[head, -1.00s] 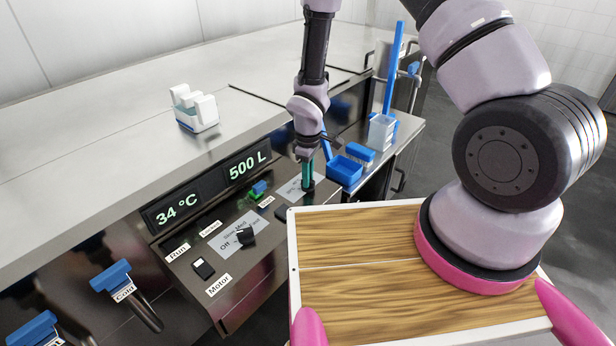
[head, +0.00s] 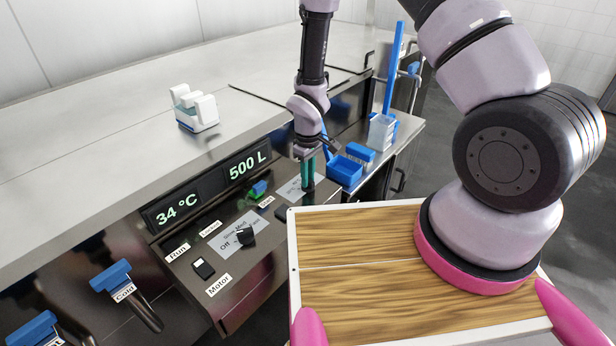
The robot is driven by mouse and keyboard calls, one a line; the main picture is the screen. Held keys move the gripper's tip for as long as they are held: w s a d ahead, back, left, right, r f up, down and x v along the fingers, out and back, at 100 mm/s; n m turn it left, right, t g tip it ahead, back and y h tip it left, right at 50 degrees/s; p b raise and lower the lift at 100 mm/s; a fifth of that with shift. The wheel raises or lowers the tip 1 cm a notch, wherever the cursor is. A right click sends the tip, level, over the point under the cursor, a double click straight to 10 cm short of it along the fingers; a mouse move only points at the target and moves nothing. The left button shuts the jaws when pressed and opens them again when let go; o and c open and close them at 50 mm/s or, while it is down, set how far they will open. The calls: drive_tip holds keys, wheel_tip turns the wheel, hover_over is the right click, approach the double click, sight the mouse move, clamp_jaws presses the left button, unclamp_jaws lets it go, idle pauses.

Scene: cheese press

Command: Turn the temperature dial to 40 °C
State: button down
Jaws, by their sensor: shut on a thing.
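The temperature display (head: 170,213) on the front of the steel vat reads 34 °C. My gripper (head: 308,184) points down at the far right end of the control panel, its teal fingers shut on the temperature dial there. The dial itself is mostly hidden by the fingers, and its pointer cannot be read. A pale printed label (head: 291,189) shows beside the fingers, its text too small to read.
Beside the temperature display, a second display (head: 248,165) reads 500 L. Blue bins (head: 345,171) stand close behind my gripper. A wooden tray (head: 350,240) fills the foreground.

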drive_tip(key=c, duration=0.8)
unclamp_jaws()
drive_tip(key=shift+o, duration=0.2)
wheel_tip(320, 180, up, 11)
drive_tip(key=d+r+m+t, duration=0.25)
drive_tip(key=d+r, duration=0.35)
drive_tip(key=r, duration=0.6)
drive_tip(key=d+r+m+t, duration=0.1)
drive_tip(key=d+r+m, duration=0.35)
drive_tip(key=r, duration=0.75)
drive_tip(key=s+d+r+m+t+y, duration=0.2)
drive_tip(key=s+d+r+m, duration=0.4)
drive_tip(key=s+r, duration=0.8)
drive_tip(key=shift+s+d+r+t, duration=0.15)
drive_tip(key=shift+d+r+t, duration=0.3)
drive_tip(key=shift+d+t, duration=0.45)
